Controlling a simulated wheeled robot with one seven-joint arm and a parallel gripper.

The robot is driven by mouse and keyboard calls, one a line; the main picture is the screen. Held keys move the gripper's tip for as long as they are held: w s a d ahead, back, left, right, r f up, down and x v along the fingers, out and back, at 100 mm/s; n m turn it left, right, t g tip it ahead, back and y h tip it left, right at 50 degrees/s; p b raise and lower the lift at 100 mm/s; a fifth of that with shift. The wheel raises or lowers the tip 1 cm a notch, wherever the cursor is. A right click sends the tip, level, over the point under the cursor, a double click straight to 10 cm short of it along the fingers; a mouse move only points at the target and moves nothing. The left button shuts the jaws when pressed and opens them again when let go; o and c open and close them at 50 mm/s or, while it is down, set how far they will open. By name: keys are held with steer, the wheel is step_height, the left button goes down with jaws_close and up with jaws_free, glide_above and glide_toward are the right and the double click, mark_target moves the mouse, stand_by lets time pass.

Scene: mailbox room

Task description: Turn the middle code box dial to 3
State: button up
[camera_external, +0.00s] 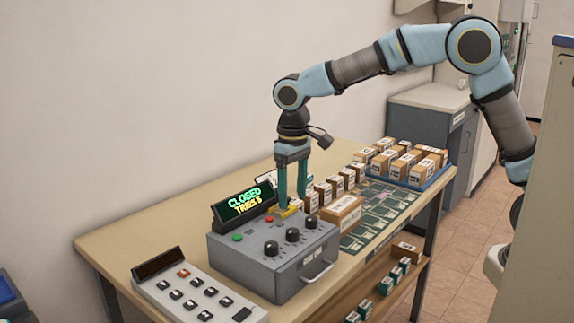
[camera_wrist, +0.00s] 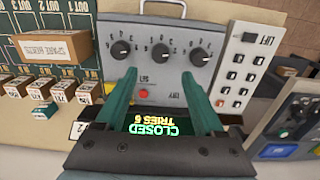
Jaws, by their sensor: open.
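The grey code box (camera_external: 290,272) stands on the table with three black dials in a row on its sloped top. The middle dial (camera_external: 292,235) also shows in the wrist view (camera_wrist: 162,53), between the other two. Its setting is too small to read surely. My gripper (camera_external: 292,203) points down over the back of the box, near the display. In the wrist view my gripper (camera_wrist: 158,75) is open and empty, its fingertips apart and short of the middle dial, which shows between and beyond them. The display (camera_external: 242,200) reads CLOSED, with a TRIES line below.
A green button (camera_external: 238,237) and a red button (camera_external: 269,219) sit behind the dials. A handle (camera_external: 318,272) is on the box front. A keypad (camera_external: 198,295) stands at left. Small parcels (camera_external: 342,209) stand close at right, before a blue tray (camera_external: 436,180) of boxes.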

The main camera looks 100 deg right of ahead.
mark_target(293, 230)
step_height(293, 230, down, 9)
steer(key=shift+r+p, duration=0.1)
steer(key=shift+p, duration=0.65)
steer(key=shift+c, duration=0.3)
jaws_close()
